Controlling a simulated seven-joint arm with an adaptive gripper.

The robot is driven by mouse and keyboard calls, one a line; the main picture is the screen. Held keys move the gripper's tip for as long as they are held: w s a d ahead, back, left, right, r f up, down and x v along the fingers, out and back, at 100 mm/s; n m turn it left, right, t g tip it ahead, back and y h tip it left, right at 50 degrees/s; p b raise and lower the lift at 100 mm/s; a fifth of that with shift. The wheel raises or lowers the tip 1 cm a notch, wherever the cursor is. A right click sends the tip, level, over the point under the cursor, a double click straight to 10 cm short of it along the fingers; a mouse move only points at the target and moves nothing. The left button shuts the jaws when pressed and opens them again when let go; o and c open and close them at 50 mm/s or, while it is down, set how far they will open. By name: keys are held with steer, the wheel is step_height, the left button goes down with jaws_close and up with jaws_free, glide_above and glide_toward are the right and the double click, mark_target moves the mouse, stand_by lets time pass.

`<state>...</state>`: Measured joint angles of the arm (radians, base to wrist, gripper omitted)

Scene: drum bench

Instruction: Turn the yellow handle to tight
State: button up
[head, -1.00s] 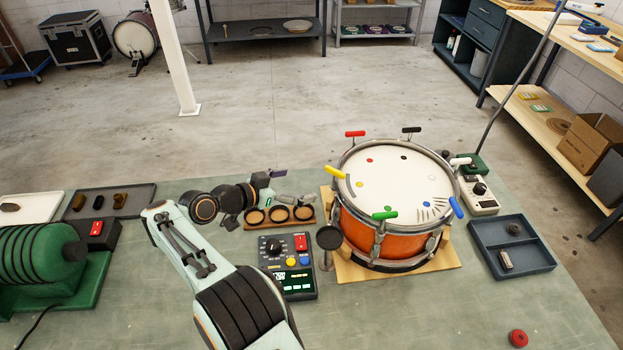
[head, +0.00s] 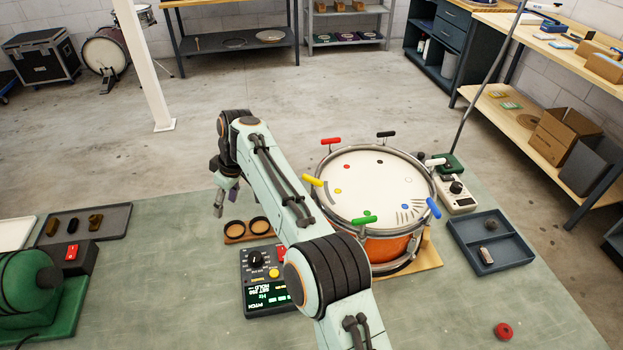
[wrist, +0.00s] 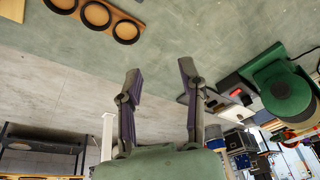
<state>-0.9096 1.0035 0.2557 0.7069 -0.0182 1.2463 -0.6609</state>
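The drum (head: 375,185) stands on a wooden base, with several coloured T-handles around its rim. The yellow handle (head: 312,180) is at the left of the rim, just right of my arm. Red (head: 330,141), black (head: 386,134), blue (head: 433,207) and green (head: 363,220) handles are also on the rim. My gripper (head: 222,206) is left of the drum, apart from the yellow handle and pointing down. In the wrist view my gripper (wrist: 158,75) has its fingers apart with nothing between them. The yellow handle is not in the wrist view.
A pitch meter (head: 256,283) with a knob stands front left of the drum, partly behind my arm. A ring holder (head: 236,236) is near my gripper. A dark tray (head: 470,262) is right of the drum. The front right bench is clear except for a red knob (head: 503,331).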

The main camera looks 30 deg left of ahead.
step_height(320, 180, up, 5)
steer(key=y, duration=0.1)
glide_above(313, 179)
steer(key=s+a, duration=0.2)
steer(key=s, duration=0.3)
steer(key=shift+m+t, duration=0.4)
steer(key=shift+m, duration=0.2)
steer(key=w+d, duration=0.4)
steer(key=shift+w, duration=0.4)
steer(key=shift+w+d+f, duration=0.1)
steer(key=shift+w+f, duration=0.1)
steer(key=shift+f, duration=0.1)
steer(key=x, duration=0.6)
steer(key=shift+f, duration=0.1)
jaws_close()
